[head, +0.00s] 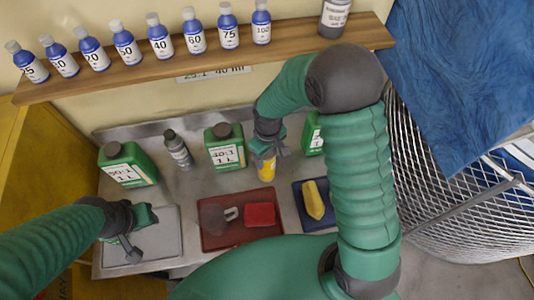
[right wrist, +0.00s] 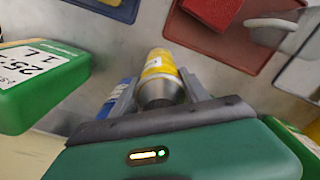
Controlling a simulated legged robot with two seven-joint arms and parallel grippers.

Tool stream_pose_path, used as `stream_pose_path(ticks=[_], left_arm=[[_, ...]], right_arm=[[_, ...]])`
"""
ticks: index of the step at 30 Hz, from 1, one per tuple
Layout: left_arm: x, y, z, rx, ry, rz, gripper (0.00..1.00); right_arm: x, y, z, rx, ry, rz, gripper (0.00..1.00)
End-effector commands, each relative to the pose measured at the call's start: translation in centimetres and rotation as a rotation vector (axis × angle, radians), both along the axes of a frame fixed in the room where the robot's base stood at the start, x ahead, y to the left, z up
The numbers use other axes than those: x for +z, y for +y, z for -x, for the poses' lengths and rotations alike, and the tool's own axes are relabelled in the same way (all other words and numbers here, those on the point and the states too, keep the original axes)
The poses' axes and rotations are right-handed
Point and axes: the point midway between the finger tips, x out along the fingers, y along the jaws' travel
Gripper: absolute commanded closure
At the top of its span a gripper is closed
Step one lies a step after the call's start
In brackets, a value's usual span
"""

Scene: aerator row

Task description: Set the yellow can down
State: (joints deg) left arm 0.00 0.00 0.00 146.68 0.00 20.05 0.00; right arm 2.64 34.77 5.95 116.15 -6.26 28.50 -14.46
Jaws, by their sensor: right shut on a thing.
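The yellow can (head: 267,167) is in my right gripper (head: 266,152), over the steel counter (head: 178,196) just behind the red tray. In the right wrist view the can (right wrist: 160,63) is yellow with a grey end, between the two fingers of my right gripper (right wrist: 160,94). The gripper is shut on it. I cannot tell whether the can touches the counter. My left gripper (head: 132,234) is over the grey tray at the left, with nothing visible in it; its finger opening is unclear.
Green jugs (head: 226,147) stand on both sides of the can, and a grey bottle (head: 178,149) stands further left. A wooden shelf (head: 120,75) of bottles runs above.

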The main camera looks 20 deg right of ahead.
Motion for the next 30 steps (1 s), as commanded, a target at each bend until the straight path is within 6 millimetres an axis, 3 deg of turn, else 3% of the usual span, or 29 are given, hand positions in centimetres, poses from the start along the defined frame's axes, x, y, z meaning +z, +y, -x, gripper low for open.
stream_pose_path(ticks=[10, 11, 15, 24, 30], left_arm=[[-0.2, 0.0, 0.0, 0.0, 0.0, 0.0, 0.64], [-0.1, 0.0, 0.0, 0.0, 0.0, 0.0, 0.64], [-0.1, 0.0, 0.0, 0.0, 0.0, 0.0, 0.64], [0.0, 0.0, 0.0, 0.0, 0.0, 0.0, 0.64], [-0.6, 0.0, 0.0, 0.0, 0.0, 0.0, 0.64]], right_arm=[[-0.6, 0.0, 0.0, 0.0, -0.003, 0.0, 1.0], [-0.6, 0.0, 0.0, 0.0, -0.003, 0.0, 0.44], [-0.5, 0.0, 0.0, 0.001, -0.002, 0.0, 0.26], [-0.4, 0.0, 0.0, 0.001, -0.003, 0.0, 0.25], [2.3, 0.0, -0.1, 0.002, -0.01, 0.0, 0.25]])
